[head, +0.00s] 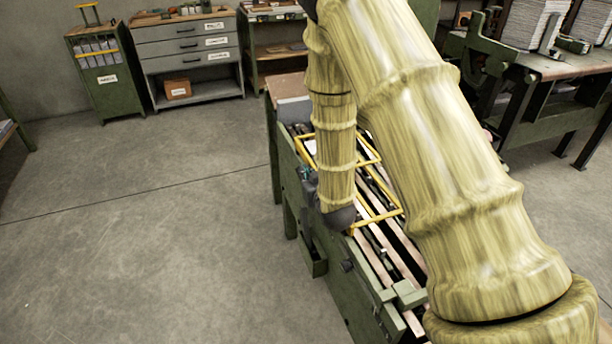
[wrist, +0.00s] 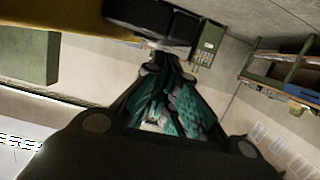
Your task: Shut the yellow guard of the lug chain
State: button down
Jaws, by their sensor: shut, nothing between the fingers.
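The yellow guard (head: 378,217) is an open frame of thin bars above the lug chain bed (head: 376,262) of the green machine. My arm hides part of it, and I cannot tell its exact angle. My gripper (head: 305,173) is at the machine's left side, beside the guard's left part, mostly hidden by my arm. In the wrist view my gripper (wrist: 164,62) has its teal-padded fingers together at the tips, with nothing held. A broad yellow band (wrist: 60,13), apparently the guard close up, crosses the top left there. Contact with it cannot be told.
The green machine body (head: 345,290) stands below my arm. A grey drawer cabinet (head: 188,50) and a green cabinet (head: 105,88) stand along the back wall. A bench (head: 545,68) with paper stacks is at right. The floor (head: 140,240) at left is clear.

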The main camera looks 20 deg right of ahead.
notch_tip(320, 180, up, 4)
jog(key=shift+f+p, duration=0.1)
jog(key=shift+p, duration=0.7)
jog(key=b+v, duration=0.2)
jog(key=v, duration=0.8)
jog(key=shift+f, duration=0.25)
